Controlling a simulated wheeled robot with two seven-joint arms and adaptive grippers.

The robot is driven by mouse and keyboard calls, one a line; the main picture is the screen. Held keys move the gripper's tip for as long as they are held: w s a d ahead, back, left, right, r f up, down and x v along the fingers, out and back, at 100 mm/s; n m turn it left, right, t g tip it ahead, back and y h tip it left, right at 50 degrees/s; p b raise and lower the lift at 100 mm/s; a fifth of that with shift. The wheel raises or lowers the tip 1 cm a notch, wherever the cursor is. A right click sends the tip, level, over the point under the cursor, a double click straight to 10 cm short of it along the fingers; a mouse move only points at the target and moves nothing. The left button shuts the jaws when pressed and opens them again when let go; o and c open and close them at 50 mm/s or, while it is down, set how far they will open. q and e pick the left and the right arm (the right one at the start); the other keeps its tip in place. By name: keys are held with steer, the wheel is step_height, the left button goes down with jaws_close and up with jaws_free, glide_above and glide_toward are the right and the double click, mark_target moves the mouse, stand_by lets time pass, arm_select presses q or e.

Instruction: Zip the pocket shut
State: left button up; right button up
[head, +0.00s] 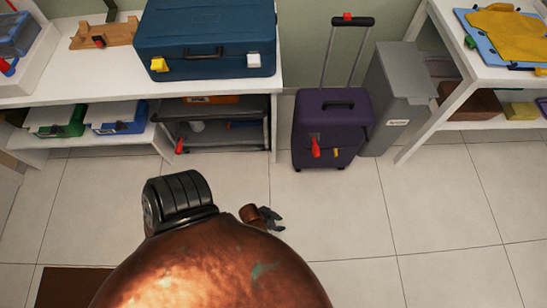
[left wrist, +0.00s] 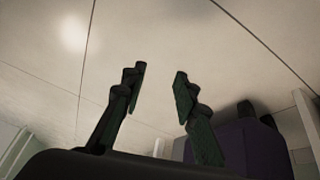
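A purple suitcase (head: 333,112) stands upright on the floor with its handle pulled up. A red pull tab (head: 315,147) and a small yellow tab (head: 337,152) show on its front, where the pocket is. I cannot tell how far the zip is closed. My left gripper (head: 277,219) is in front of the suitcase, to its lower left in the head view, apart from it. In the left wrist view its two fingers (left wrist: 160,73) are spread with nothing between them. The suitcase (left wrist: 243,143) shows there behind the right finger. My right gripper is not in view.
A white bench (head: 90,88) with a blue case (head: 205,40) stands at the left. A grey bin (head: 400,95) is close to the suitcase's right. A white shelf unit (head: 440,125) stands further right. The tiled floor (head: 440,215) in front is clear.

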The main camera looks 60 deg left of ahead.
arm_select(q)
steer(key=shift+s+a+g, duration=0.15)
steer(key=shift+s+g, duration=0.15)
steer(key=shift+s, duration=0.85)
